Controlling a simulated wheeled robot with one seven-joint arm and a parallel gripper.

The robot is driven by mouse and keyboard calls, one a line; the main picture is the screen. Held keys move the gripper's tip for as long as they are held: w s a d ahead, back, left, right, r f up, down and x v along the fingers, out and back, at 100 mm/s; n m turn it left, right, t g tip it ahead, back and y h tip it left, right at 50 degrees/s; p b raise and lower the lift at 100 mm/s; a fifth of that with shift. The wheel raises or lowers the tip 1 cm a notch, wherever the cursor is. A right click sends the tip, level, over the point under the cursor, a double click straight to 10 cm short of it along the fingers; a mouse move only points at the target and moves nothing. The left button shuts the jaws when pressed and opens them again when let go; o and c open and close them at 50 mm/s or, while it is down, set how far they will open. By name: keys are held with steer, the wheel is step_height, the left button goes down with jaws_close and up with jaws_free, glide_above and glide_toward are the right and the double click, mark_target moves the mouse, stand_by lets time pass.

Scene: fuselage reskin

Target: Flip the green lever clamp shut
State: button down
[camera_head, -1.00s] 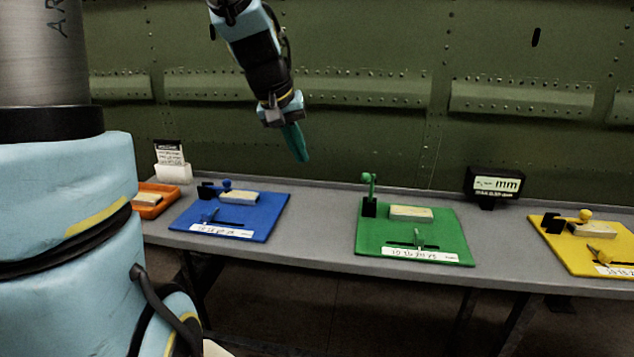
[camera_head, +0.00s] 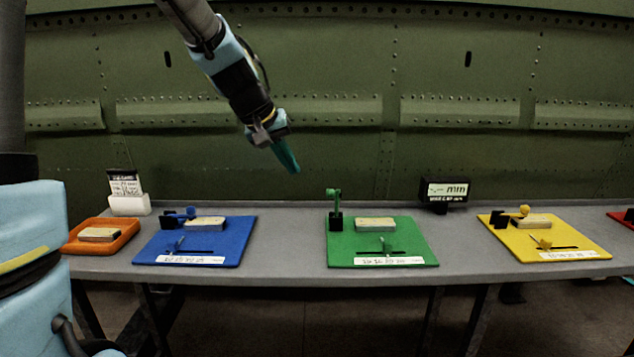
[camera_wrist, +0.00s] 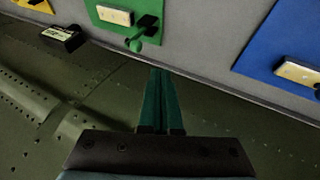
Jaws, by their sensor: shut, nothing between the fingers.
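The green lever clamp (camera_head: 334,206) stands at the back left corner of the green board (camera_head: 343,255), its lever raised upright above a black base. A tan block (camera_head: 376,224) lies on the board to the right of the clamp. My gripper (camera_head: 291,166) is shut and empty, in the air above and to the left of the clamp. In the wrist view the closed green fingers (camera_wrist: 158,84) point toward the table, and the green clamp (camera_wrist: 138,38) shows just beyond and left of their tips. Nothing touches the clamp.
A blue board (camera_head: 236,246) and an orange tray (camera_head: 72,243) lie to the left. A yellow board (camera_head: 556,250) lies to the right. A black display (camera_head: 444,191) stands at the back of the grey table (camera_head: 290,235). A riveted green wall rises behind.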

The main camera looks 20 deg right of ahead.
steer(key=d+f+p, duration=0.2)
steer(key=d+f, duration=0.4)
steer(key=shift+d+p, duration=0.3)
steer(key=shift+p, duration=0.05)
